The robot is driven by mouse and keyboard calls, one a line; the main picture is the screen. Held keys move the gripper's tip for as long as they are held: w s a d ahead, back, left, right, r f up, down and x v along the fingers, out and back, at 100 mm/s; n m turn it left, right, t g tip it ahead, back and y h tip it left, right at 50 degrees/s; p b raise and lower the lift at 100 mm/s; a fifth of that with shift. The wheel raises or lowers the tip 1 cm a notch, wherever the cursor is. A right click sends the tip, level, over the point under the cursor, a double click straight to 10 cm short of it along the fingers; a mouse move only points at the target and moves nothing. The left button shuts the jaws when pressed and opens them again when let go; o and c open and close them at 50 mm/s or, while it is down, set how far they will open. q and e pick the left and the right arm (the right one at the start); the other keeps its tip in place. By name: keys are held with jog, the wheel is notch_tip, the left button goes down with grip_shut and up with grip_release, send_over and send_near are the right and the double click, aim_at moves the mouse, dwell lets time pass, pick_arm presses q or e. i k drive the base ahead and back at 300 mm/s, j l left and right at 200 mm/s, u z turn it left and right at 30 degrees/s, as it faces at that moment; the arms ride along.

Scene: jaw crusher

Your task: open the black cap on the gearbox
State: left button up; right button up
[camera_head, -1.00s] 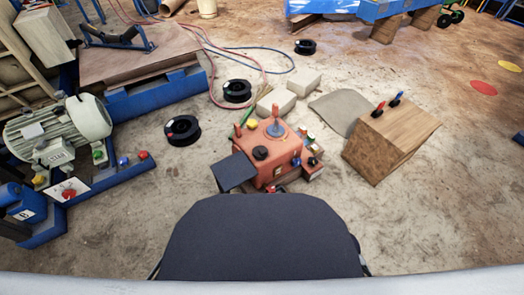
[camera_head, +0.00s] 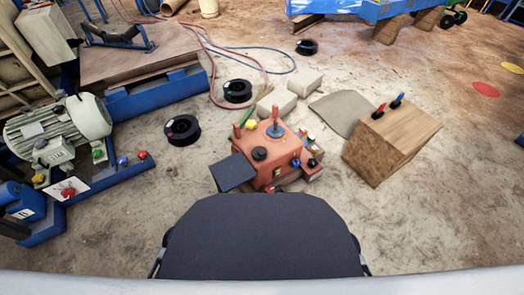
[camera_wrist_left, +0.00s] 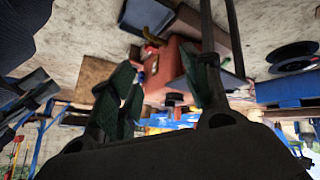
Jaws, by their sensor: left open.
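The gearbox (camera_head: 275,150) is a red-orange box on the floor near the middle of the head view. The round black cap (camera_head: 260,154) sits on its top, left of a blue-tipped lever (camera_head: 275,128). In the left wrist view the scene appears upside down, and the red gearbox (camera_wrist_left: 178,62) shows beyond the fingers. A small dark round part there may be the cap, but I cannot tell. My left gripper (camera_wrist_left: 160,75) is open, with its fingers apart and nothing clearly between them. It does not show in the head view.
A wooden block (camera_head: 392,138) with red and blue handles stands right of the gearbox. A grey motor (camera_head: 60,130) is at the left. Black spools (camera_head: 183,130), pale blocks (camera_head: 277,102) and a grey mat (camera_head: 341,112) lie around. Bare floor extends to the right.

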aim_at(258, 152)
jog(key=i+l, duration=0.15)
jog(key=l, duration=0.15)
jog(key=i+l+u, duration=0.15)
jog(key=l, duration=0.15)
jog(key=i+l, duration=0.1)
jog(key=l, duration=0.25)
jog(key=i+l+u, duration=0.15)
jog(key=l, duration=0.15)
